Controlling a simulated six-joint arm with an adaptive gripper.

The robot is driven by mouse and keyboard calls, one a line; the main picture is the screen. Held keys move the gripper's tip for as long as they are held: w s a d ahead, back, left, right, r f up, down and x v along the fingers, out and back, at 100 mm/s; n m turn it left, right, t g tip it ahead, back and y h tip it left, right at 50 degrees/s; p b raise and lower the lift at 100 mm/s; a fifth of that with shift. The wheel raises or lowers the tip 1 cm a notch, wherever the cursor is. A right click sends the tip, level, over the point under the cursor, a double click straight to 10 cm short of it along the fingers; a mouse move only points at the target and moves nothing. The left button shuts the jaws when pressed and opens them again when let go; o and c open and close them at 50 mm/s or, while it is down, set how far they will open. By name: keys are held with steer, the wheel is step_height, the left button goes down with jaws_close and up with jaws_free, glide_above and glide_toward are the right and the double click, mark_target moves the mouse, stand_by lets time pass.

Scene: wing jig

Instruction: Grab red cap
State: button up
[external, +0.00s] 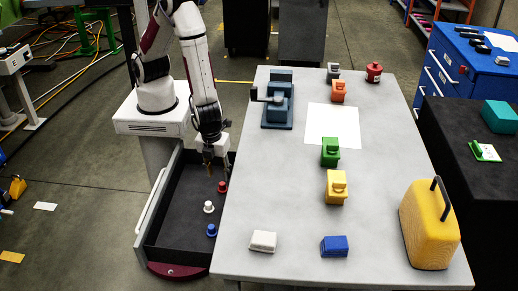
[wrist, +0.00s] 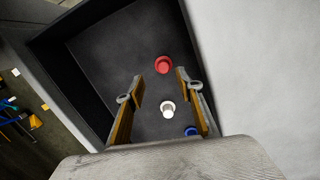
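The red cap (external: 222,187) stands in the dark open drawer (external: 178,220) beside the table, near the drawer's right side. In the wrist view the red cap (wrist: 163,65) lies beyond my fingertips, a little above the gap between them. My gripper (external: 208,172) hangs over the drawer, to the upper left of the red cap in the external view. In the wrist view my gripper (wrist: 158,88) has its two fingers spread apart with nothing between them at the tips. A white cap (wrist: 168,109) shows between the fingers, lower down on the drawer floor.
A blue cap (external: 211,230) stands in the drawer below the white one. The grey table (external: 270,200) edge runs close along the drawer's right side. The drawer walls surround the caps. The drawer floor's left part is clear.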

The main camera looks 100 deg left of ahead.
mark_target(222, 184)
steer(key=shift+f, duration=0.15)
steer(key=shift+w+a+f, duration=0.1)
steer(key=shift+w+f, duration=0.15)
steer(key=shift+f, duration=0.5)
steer(key=shift+w+a+f, duration=0.1)
steer(key=shift+w+f, duration=0.1)
steer(key=shift+f, duration=0.55)
steer(key=shift+a+f, duration=0.1)
steer(key=shift+f, duration=0.8)
steer(key=c, duration=0.9)
